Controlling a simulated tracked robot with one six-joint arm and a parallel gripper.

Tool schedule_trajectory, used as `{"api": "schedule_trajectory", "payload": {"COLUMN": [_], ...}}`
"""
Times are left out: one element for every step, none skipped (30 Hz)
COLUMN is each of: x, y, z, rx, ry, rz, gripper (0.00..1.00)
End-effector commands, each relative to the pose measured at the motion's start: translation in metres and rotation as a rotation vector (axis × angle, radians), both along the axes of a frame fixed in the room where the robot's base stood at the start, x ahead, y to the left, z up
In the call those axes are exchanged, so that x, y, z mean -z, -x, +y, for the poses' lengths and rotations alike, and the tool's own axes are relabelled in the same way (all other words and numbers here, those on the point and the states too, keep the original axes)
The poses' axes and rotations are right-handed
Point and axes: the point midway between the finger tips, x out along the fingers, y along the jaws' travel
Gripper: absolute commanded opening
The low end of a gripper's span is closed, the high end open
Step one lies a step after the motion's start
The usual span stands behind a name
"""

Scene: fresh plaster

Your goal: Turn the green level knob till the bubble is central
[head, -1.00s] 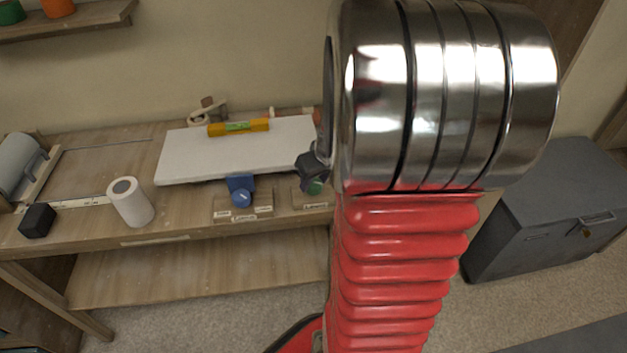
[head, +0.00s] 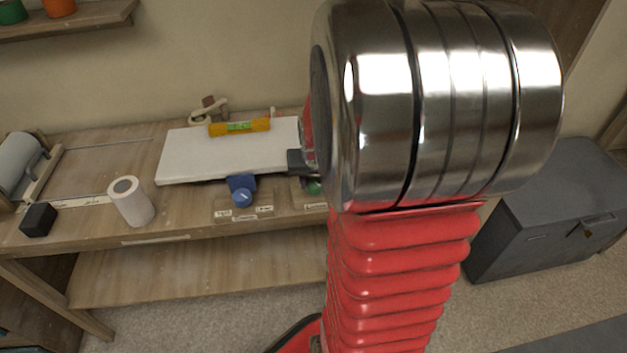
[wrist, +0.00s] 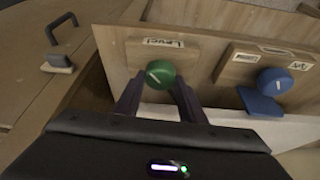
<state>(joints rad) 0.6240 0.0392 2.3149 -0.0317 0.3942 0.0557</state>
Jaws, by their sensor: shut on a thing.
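The green level knob (wrist: 160,74) sits on a wooden block labelled "Level" in the wrist view, its white mark slanting. It shows partly in the head view (head: 313,188), beside my arm. My gripper (wrist: 158,88) has its two dark fingers on either side of the green knob, shut on it. In the head view, the gripper (head: 299,162) is mostly hidden behind my arm. The yellow spirit level (head: 239,127) lies on the white board (head: 180,158); its green vial shows, but the bubble's exact place is too small to tell.
A blue knob (head: 242,196) on its own labelled block stands left of the green one. A white cylinder (head: 130,201) and a black block (head: 38,219) are on the bench's left part. A grey cabinet (head: 545,215) stands at right.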

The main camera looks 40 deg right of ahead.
Motion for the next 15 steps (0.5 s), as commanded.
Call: {"api": "schedule_trajectory", "payload": {"x": [0.0011, 0.0011, 0.0011, 0.0012, 0.0012, 0.0012, 0.0012, 0.0012, 0.0012, 0.0012, 0.0012, 0.0012, 0.0012, 0.0011, 0.0012], "y": [-0.0008, -0.0008, -0.0009, -0.001, -0.0011, -0.0012, -0.0013, -0.0015, -0.0016, -0.0017, -0.0017, -0.0018, -0.0019, -0.0022, -0.0026], "z": [0.0033, 0.0034, 0.0035, 0.0035, 0.0035, 0.0036, 0.0038, 0.004, 0.0042, 0.0043, 0.0043, 0.0042, 0.0043, 0.0044, 0.0046], "rx": [0.017, 0.03, 0.049, 0.063, 0.076, 0.095, 0.108, 0.122, 0.14, 0.154, 0.168, 0.187, 0.201, 0.215, 0.234], "ry": [-0.004, -0.004, -0.004, -0.003, -0.003, -0.004, -0.003, -0.004, -0.004, -0.003, -0.004, -0.004, -0.004, -0.004, -0.004], "rz": [0.002, 0.002, 0.002, 0.002, 0.002, 0.002, 0.002, 0.002, 0.002, 0.002, 0.003, 0.002, 0.002, 0.002, 0.001], "gripper": [0.14, 0.14, 0.14, 0.14, 0.14, 0.14, 0.14, 0.14, 0.14, 0.14, 0.14, 0.14, 0.14, 0.14, 0.14]}}
